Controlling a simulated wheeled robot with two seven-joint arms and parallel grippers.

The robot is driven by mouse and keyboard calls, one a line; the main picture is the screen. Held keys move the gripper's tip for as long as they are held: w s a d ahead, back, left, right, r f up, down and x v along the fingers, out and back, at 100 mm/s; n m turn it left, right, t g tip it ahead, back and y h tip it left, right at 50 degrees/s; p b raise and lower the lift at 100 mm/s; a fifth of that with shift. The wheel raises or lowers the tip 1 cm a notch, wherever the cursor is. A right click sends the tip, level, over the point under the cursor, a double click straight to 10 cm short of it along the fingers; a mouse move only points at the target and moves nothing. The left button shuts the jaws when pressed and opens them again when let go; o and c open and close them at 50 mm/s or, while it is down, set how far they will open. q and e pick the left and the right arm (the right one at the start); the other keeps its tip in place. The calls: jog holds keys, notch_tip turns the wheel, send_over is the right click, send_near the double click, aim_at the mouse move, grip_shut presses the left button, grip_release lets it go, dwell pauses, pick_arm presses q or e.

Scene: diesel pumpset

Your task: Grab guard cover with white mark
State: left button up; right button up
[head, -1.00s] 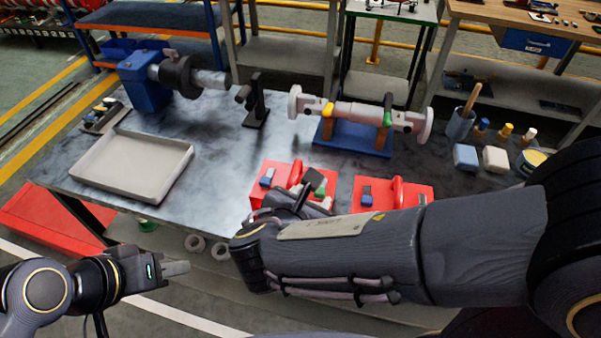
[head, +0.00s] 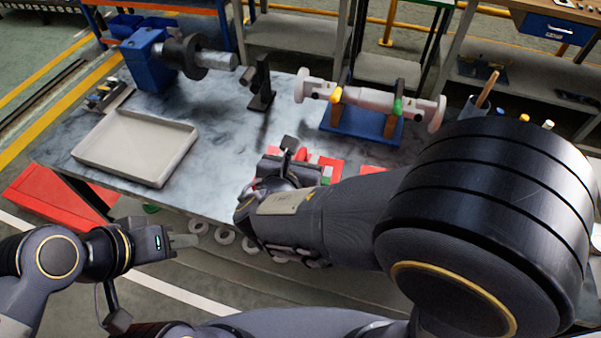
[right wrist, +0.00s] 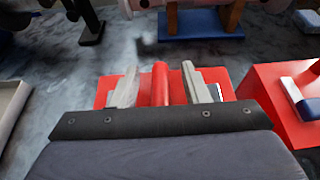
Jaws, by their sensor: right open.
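A red guard cover (right wrist: 108,90) with an upright red handle (right wrist: 160,84) lies under my right gripper (right wrist: 152,82) in the right wrist view. The gripper is open, one pale finger on each side of the handle, with gaps visible. In the head view that cover is mostly hidden by my right arm. I cannot make out which cover bears the white mark. My left gripper (head: 186,241) hangs empty before the table; its opening is unclear.
A grey tray (head: 135,178) lies on the left of the table (head: 222,130). Behind stand a blue machine (head: 150,68), a black stand (head: 261,85) and a shaft on a blue cradle (head: 362,125). The table's middle left is clear.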

jog(key=shift+c, duration=0.3)
grip_shut()
jog(key=shift+w, duration=0.1)
dwell(1.1)
